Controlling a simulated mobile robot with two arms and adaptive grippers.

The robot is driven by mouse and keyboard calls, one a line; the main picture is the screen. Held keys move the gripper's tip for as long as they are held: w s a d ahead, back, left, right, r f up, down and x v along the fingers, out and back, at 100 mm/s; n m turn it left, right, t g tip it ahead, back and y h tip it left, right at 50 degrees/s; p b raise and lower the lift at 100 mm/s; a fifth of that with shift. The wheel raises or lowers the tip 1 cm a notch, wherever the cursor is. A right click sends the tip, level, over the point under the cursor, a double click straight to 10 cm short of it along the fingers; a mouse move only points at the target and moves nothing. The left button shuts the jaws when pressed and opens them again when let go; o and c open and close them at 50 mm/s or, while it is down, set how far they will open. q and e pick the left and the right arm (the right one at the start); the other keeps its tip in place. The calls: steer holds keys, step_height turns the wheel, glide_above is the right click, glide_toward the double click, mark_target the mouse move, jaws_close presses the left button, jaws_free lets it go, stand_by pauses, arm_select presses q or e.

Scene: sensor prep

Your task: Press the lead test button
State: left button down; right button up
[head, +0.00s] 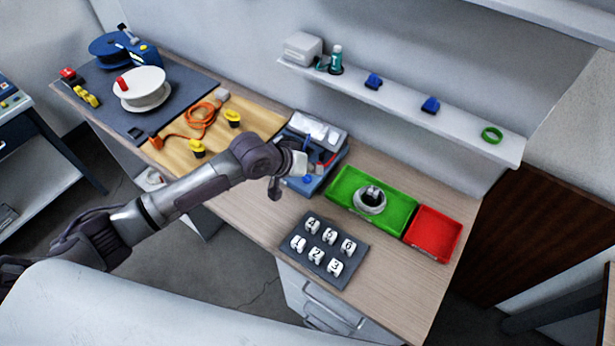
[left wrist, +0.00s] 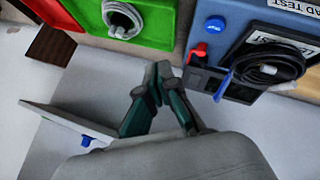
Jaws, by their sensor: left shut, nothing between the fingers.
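The lead tester is a blue box (head: 303,186) with a grey top, standing at the middle of the bench. It also shows upside down in the left wrist view (left wrist: 206,12), with a "LEAD TEST" label, a coiled black lead, a round blue button (left wrist: 217,22) and a small red piece (left wrist: 200,51). My right gripper is not in view.
A green tray (head: 343,188) with a coiled grey cable and a red tray (head: 434,234) stand right of the tester. A dark mat (head: 343,279) with numbered pieces lies in front. A wall shelf (head: 400,100) hangs behind. An orange cable (head: 201,117) and spools are at left.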

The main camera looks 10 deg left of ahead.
arm_select(q)
steer(key=shift+n+t, duration=0.3)
steer(key=shift+n, duration=0.4)
steer(key=w+a, duration=0.1)
steer(key=w+a+r, duration=0.1)
steer(key=w, duration=0.1)
steer(key=w+a+r, duration=0.1)
steer(key=shift+w+a, duration=0.15)
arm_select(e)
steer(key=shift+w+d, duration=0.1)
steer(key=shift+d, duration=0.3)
arm_select(q)
steer(key=shift+f, duration=0.1)
steer(key=b, duration=0.8)
glide_above(305, 179)
step_height(305, 179, down, 7)
steer(key=shift+r, duration=0.1)
steer(key=shift+f, duration=1)
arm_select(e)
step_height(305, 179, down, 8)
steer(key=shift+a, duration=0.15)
arm_select(q)
steer(key=shift+f, duration=0.1)
steer(key=shift+f, duration=0.25)
